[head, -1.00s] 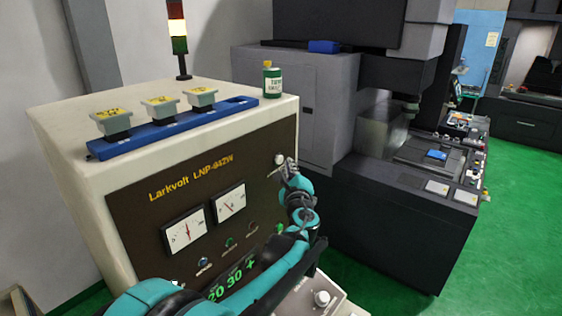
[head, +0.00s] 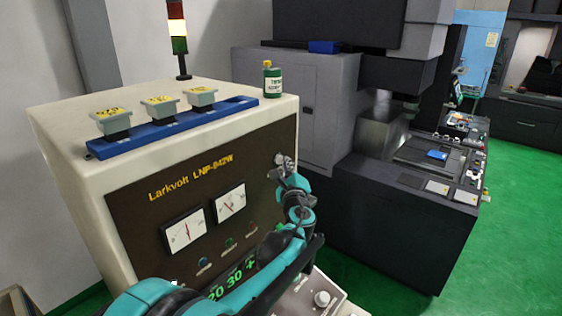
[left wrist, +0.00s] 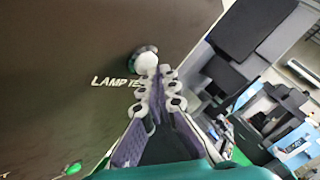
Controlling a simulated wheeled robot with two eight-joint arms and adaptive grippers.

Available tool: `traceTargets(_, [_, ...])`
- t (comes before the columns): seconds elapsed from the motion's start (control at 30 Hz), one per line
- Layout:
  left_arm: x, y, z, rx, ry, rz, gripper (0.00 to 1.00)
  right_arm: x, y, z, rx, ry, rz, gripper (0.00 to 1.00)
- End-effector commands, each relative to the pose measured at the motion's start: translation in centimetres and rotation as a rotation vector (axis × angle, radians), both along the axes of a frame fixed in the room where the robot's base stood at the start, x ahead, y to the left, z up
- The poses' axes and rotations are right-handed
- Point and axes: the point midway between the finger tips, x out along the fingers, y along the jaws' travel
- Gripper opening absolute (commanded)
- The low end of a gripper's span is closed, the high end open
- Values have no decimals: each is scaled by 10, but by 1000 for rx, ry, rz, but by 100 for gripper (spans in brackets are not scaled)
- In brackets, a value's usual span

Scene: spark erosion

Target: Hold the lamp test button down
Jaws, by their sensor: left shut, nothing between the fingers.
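The lamp test button is a white round knob on the dark brown front panel (head: 155,235) of the cream cabinet. It shows at the panel's upper right in the head view (head: 279,158) and beside the "LAMP TE…" lettering in the left wrist view (left wrist: 146,61). My left gripper (head: 284,169) is shut and empty, with its fingertips at the button's lower edge. In the left wrist view the fingertips (left wrist: 158,73) overlap the button's lower right edge. I cannot tell whether they touch it or whether it is pressed in. My right gripper is out of view.
The panel also carries two white dial meters (head: 184,232) and small coloured indicators (head: 229,243). A blue rail (head: 175,128) with several yellow-labelled blocks and a green bottle (head: 272,80) stand on the cabinet top. A dark grey machine (head: 395,215) stands close to the right.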

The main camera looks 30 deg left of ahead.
Motion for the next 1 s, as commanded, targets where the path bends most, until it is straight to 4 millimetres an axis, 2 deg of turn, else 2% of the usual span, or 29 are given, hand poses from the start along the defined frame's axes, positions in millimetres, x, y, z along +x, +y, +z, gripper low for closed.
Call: traceTargets(1.0, [0,9,0,0,0,1,0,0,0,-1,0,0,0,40])
